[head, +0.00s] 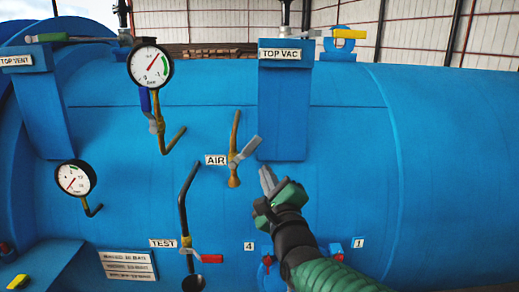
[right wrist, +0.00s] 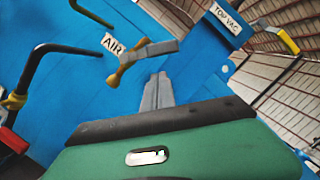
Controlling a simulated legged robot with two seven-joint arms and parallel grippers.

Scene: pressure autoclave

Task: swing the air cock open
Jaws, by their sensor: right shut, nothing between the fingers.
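The air cock (head: 233,167) is a brass pipe fitting on the blue vessel, beside the white AIR label (head: 215,160). Its grey lever (head: 245,150) slants up to the right from the brass body. In the right wrist view the grey lever (right wrist: 152,52) reaches right from the brass body, just beyond my fingertips. My right gripper (head: 267,180) is below and right of the lever, its grey fingers together and empty, pointing up toward it. The fingers also show in the right wrist view (right wrist: 157,90), apparently apart from the lever. My left gripper is not in view.
The TEST pipe (head: 184,200) with a red lever (head: 211,258) stands lower left. A pressure gauge (head: 150,65) and its bent brass pipe are upper left. The TOP VAC post (head: 284,110) rises just above my right gripper. The vessel's right side is clear.

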